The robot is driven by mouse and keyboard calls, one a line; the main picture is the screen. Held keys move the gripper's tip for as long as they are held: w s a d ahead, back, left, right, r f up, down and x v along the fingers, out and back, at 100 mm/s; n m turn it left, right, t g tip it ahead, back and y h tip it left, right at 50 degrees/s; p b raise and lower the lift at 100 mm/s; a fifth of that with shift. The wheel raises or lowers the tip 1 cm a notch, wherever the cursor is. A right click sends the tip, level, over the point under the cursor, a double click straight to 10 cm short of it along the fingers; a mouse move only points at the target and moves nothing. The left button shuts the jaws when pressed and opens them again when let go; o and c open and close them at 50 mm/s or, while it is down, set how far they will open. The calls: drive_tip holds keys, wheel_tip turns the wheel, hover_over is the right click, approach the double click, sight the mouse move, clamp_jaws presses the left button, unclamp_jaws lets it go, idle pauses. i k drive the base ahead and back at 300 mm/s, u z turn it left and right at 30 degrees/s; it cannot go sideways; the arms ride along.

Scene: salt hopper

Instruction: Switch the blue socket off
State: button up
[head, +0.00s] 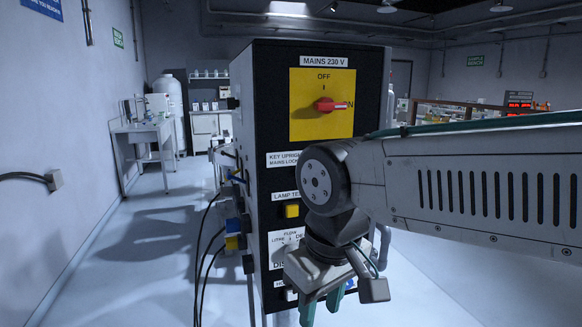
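A dark cabinet (262,90) stands in the middle. On its left side face a blue box-like fitting (234,226) sits just above a yellow one (231,243); it may be the blue socket. This face is seen at a steep angle, so any switch on it and its position cannot be made out. My gripper (321,308) hangs low in front of the cabinet's front face, to the right of the blue fitting and apart from it. Its two green fingers point down with a gap between them, and nothing shows held. Their tips are near the bottom edge of the picture.
A red rotary handle (328,104) on a yellow plate marked MAINS 230 V points right. A yellow lamp-test button (292,211) is below. Black cables (201,250) hang from the cabinet's left side. Floor left of them is clear; a bench (140,130) stands behind.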

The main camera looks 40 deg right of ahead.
sight(228, 176)
drive_tip(key=z, duration=0.15)
drive_tip(key=k, duration=0.65)
drive_tip(key=u, duration=0.8)
drive_tip(key=i, duration=1.35)
drive_tip(key=z, duration=0.75)
